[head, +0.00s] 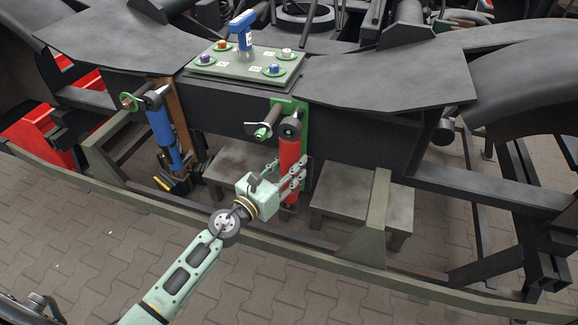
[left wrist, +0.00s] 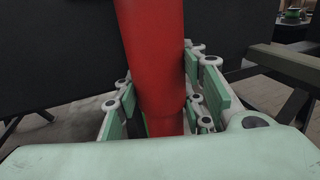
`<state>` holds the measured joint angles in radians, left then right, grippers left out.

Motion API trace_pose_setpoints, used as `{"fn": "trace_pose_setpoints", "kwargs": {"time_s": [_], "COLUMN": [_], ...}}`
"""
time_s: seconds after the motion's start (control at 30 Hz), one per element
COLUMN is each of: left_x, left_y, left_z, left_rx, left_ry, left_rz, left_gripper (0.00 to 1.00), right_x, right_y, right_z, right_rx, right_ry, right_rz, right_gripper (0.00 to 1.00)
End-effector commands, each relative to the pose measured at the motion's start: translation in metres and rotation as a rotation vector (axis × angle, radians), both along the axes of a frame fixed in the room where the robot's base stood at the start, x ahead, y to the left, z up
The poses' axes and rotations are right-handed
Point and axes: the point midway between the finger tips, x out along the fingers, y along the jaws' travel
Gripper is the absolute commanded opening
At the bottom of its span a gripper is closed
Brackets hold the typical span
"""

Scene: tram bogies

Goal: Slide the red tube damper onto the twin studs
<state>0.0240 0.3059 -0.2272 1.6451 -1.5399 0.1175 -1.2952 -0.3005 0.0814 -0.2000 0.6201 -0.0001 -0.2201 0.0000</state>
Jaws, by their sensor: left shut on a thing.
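The red tube damper (head: 289,155) hangs nearly upright in front of the black frame. Its dark upper eye (head: 290,127) is beside the upper stud (head: 264,131), which has a green tip and sticks out from a green bracket plate (head: 303,108). The eye appears right of the stud's tip; I cannot tell whether they touch. The lower stud is hidden. My left gripper (head: 295,176) is shut on the lower half of the damper. In the left wrist view the red tube (left wrist: 152,55) stands between the finger pads. My right gripper is not in view.
A blue damper (head: 164,138) is mounted at the left by another stud (head: 127,101). A tray (head: 235,72) with coloured parts and a blue tool (head: 243,30) lies on the frame. A low green rail (head: 290,256) and grey step tables (head: 350,203) are near my arm.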

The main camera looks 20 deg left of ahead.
Motion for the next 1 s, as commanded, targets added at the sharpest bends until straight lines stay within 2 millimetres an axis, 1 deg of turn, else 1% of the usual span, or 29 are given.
{"fn": "trace_pose_setpoints", "kwargs": {"time_s": [0.03, 0.13, 0.17, 0.37, 0.4, 0.6, 0.63, 0.77, 0.87, 1.0], "left_x": [0.003, 0.003, 0.003, 0.002, 0.002, 0.001, 0.000, -0.003, -0.013, -0.036], "left_y": [0.001, 0.001, 0.001, 0.001, 0.001, 0.001, 0.000, 0.002, 0.005, 0.013], "left_z": [0.007, 0.008, 0.008, 0.005, 0.005, 0.003, -0.002, -0.001, -0.002, -0.001], "left_rx": [-0.001, -0.001, -0.001, 0.000, 0.000, 0.000, 0.002, 0.002, 0.000, -0.001], "left_ry": [-0.014, -0.015, -0.015, -0.009, -0.009, -0.005, 0.002, 0.002, 0.002, 0.001], "left_rz": [0.004, 0.005, 0.005, 0.003, 0.003, 0.002, 0.001, 0.001, 0.002, 0.002], "left_gripper": [0.00, 0.00, 0.40, 0.57, 0.59, 0.59, 0.59, 0.59, 0.59, 0.59], "right_x": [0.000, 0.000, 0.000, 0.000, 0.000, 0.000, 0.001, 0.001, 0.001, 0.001], "right_y": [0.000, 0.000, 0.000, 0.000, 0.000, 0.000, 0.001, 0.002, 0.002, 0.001], "right_z": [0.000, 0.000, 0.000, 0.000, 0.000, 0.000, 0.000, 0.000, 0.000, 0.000], "right_rx": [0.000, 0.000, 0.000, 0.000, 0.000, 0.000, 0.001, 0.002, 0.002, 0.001], "right_ry": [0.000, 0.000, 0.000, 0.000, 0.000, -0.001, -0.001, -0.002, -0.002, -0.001], "right_rz": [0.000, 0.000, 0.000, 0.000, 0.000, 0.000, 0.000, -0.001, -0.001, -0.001], "right_gripper": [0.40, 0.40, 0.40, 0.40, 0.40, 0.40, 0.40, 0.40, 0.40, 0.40]}}
